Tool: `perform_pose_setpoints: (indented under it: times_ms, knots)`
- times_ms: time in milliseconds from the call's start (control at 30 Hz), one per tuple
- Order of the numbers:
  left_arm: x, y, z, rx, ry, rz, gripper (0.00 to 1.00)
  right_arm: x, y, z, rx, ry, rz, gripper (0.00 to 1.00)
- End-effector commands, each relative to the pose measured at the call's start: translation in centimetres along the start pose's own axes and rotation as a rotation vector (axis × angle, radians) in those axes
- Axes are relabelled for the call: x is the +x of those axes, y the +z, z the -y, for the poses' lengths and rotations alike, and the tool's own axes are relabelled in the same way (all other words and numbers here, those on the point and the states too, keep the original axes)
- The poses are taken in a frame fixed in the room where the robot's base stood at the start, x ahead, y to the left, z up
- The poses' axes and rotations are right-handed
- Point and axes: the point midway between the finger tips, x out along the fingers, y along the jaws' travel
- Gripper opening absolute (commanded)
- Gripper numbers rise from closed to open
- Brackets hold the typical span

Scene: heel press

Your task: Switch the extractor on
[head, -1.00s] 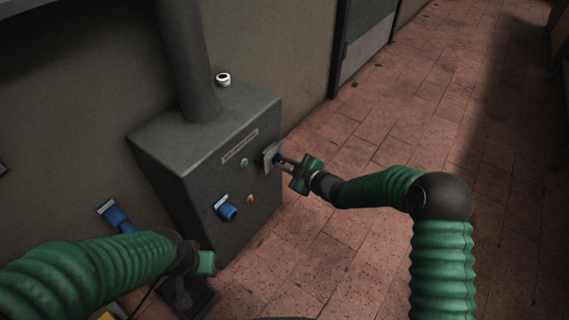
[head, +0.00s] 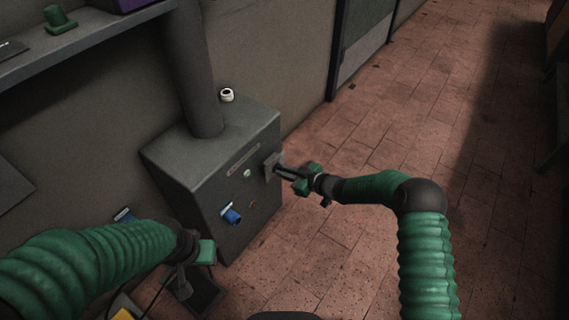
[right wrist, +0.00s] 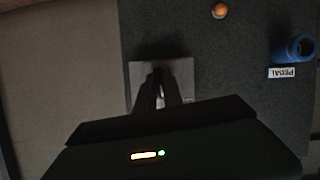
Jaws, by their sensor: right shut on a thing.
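The extractor is a dark grey box (head: 205,160) with a thick duct rising from its top, against the wall. Its front has a label strip, a green button (head: 247,173), a small orange button (head: 252,204) and, at the upper right, a metal switch plate (head: 271,165). My right gripper (head: 282,171) is at that plate, its fingers shut on a small part there. In the right wrist view the fingers (right wrist: 160,90) meet in front of the pale plate (right wrist: 181,69) and hide most of what they hold. My left gripper (head: 200,258) hangs at the lower left, its fingers unclear.
A blue socket (head: 231,215) sits low on the box front; the right wrist view shows it (right wrist: 296,48) beside a "PEDAL" label. A shelf (head: 90,38) juts out at upper left. The tiled floor at right is clear.

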Motion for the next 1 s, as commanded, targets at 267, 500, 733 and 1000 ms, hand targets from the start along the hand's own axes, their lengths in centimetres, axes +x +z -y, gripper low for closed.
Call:
perform_pose_setpoints:
  times_ms: [267,500,733,1000]
  knots:
    - [-1.7,-0.4,0.0,0.0,0.0,0.0,0.36,0.1,0.0,-0.1,0.233,-0.103,-0.001,0.0]
    - [-0.9,-0.2,0.0,0.0,0.0,0.001,0.36,0.2,0.3,-0.2,0.433,-0.185,-0.001,0.0]
    - [0.1,0.0,0.0,0.0,0.0,0.001,0.36,0.2,0.4,-0.3,0.585,-0.245,-0.002,0.0]
    - [0.7,0.2,0.0,0.0,0.0,0.0,0.36,0.2,0.2,-0.5,0.687,-0.285,-0.003,0.0]
